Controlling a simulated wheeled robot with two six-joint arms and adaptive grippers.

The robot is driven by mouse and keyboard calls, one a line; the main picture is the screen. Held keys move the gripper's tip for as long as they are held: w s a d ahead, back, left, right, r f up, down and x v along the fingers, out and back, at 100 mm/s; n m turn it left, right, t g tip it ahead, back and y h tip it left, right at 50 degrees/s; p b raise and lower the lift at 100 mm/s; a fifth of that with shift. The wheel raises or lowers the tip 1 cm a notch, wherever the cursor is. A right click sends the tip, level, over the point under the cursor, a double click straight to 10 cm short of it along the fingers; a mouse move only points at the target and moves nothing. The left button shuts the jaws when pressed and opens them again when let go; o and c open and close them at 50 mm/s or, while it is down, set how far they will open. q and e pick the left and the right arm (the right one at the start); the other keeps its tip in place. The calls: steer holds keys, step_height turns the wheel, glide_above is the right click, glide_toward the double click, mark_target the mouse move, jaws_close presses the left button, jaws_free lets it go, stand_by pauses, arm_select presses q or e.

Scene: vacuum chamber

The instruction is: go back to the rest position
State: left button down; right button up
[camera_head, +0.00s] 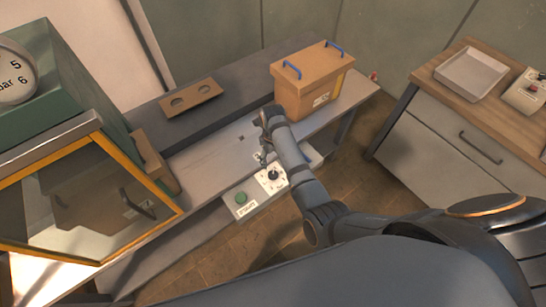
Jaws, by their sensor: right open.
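My right arm reaches in from the lower right over the grey workbench (205,160). Its gripper (262,157) is small in the picture, partly hidden by my wrist, and hangs just above the bench's front edge, near the control panel (268,180). I see nothing held in it. The panel has a black knob (273,175) and a green button (240,198). My left gripper is not in view.
A green chamber with a yellow-framed door (165,199) and gauge (14,78) is at left. A wooden-topped cabinet (440,75) with a tray (471,74) is at right.

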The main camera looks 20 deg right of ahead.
stand_by(0.3)
steer(key=s+d+r+n+t, duration=0.1)
steer(key=s+d+n+t, duration=0.1)
steer(key=s+d+n, duration=1)
steer(key=s+a+r+n+t, duration=0.2)
steer(key=s+r+n, duration=0.65)
steer(key=n, duration=1.25)
step_height(320, 180, down, 28)
steer(key=s+d+g+b, duration=0.1)
steer(key=s+d+g, duration=0.1)
steer(key=s, duration=0.1)
steer(key=s+d+f, duration=0.1)
steer(key=s+f, duration=1.4)
steer(key=s, duration=0.2)
steer(key=shift+s+d+f+m+g+h+b, duration=0.2)
steer(key=shift+s+f+m+g+h+b, duration=0.1)
steer(key=shift+f+g+h, duration=0.1)
